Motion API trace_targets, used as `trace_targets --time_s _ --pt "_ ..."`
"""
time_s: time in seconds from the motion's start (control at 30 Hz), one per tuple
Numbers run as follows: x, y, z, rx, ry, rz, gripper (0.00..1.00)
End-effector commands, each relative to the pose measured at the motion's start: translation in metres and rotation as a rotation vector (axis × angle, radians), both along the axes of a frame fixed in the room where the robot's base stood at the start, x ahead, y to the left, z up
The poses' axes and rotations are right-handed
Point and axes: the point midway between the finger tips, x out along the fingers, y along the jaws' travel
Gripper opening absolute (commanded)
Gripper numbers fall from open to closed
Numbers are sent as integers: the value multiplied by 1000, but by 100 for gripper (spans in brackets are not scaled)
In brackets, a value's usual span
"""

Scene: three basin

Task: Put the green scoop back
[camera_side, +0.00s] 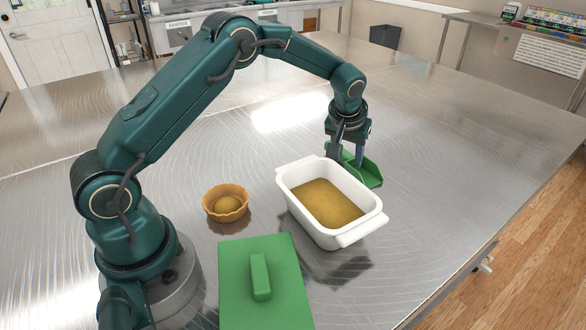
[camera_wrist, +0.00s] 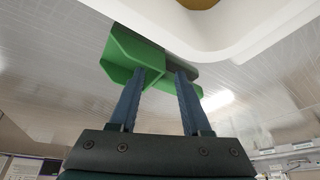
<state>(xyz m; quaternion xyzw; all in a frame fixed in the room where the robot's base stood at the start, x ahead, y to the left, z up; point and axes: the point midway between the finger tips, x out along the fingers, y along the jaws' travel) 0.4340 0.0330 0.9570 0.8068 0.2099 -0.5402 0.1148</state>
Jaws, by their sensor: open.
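The green scoop (camera_side: 368,174) is on the steel table just behind the white basin, at its far right side. My gripper (camera_side: 346,154) points down at the scoop, with its fingers apart. In the wrist view the scoop (camera_wrist: 128,52) lies at the tips of my open gripper (camera_wrist: 160,74), and green shows between the fingers. I cannot tell whether the fingers touch it. The white basin (camera_side: 296,203) holds a flat, yellow-brown fill (camera_side: 325,203). Its underside rim also shows in the wrist view (camera_wrist: 240,35). Part of the scoop is hidden by the basin and fingers.
A green lid or board with a raised handle (camera_side: 235,290) lies in front of the basin. The table is clear on the right and at the back.

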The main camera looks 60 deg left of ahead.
Motion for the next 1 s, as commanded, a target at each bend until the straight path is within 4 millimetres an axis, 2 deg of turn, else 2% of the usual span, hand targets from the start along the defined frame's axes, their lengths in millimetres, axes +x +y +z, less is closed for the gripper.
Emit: trace_targets --time_s 0.17,0.5,0.77,0.87,1.0 --pt "-7 -6 23 0 -5 -2 48" --pt "-30 -20 87 0 -5 -2 48" --pt "-40 -26 110 -1 -2 -4 48" --pt "-49 -28 119 -4 -5 -22 48" --pt "-80 -35 140 -11 -15 -88 48"
